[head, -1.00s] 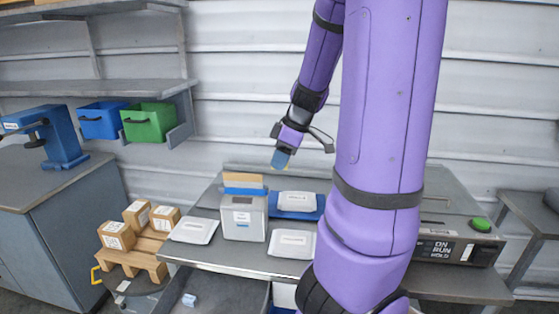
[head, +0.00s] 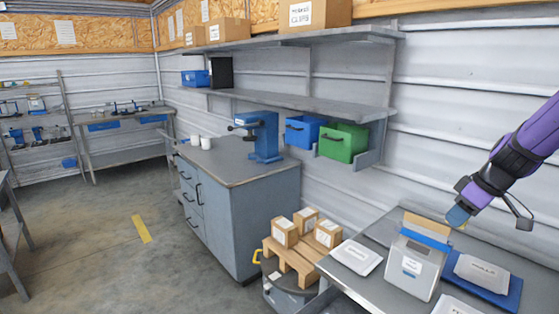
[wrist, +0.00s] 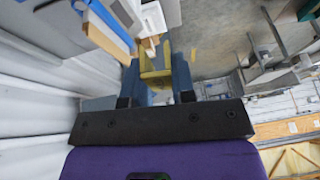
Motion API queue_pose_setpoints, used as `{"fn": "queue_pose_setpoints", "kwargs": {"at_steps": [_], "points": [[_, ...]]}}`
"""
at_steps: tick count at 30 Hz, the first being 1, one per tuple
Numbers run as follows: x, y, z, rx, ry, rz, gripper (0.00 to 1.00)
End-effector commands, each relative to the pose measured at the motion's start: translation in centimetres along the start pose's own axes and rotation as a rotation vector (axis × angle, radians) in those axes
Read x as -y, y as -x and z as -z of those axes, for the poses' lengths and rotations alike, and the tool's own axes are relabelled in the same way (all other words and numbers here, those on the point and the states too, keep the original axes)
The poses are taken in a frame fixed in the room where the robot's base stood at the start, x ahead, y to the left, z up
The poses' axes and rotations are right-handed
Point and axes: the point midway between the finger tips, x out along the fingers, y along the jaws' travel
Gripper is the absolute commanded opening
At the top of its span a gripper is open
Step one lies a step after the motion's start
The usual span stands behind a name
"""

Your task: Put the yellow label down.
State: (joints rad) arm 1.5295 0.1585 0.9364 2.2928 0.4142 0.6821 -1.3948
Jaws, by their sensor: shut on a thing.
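My gripper (head: 457,216) is at the right of the head view, above the bench and close beside the top of the grey hopper box (head: 412,268). In the wrist view its two blue fingers (wrist: 156,80) are shut on the yellow label (wrist: 154,66), which shows as a flat yellow piece between them. In the head view the label is mostly hidden by the fingers. The hopper box has a blue band and a tan board at its top. I cannot tell whether the label touches anything besides the fingers.
White packets lie on the grey bench (head: 372,287) left of the box and on a blue tray (head: 513,293) to its right. Small cartons (head: 285,232) sit on a pallet. A grey cabinet (head: 240,215) carries a blue press (head: 264,136). A yellow strip (head: 141,229) marks open floor.

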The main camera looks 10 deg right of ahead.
Motion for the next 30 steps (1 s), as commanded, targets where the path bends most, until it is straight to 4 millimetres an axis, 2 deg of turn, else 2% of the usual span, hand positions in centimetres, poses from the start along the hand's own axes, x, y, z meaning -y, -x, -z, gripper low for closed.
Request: {"fn": "queue_pose_setpoints", "kwargs": {"at_steps": [17,30], "points": [[-0.6,-6.8,4.8,-0.009,-0.117,-0.047,0.02],[0.3,-13.6,7.9,-0.016,-0.215,-0.087,0.02]]}}
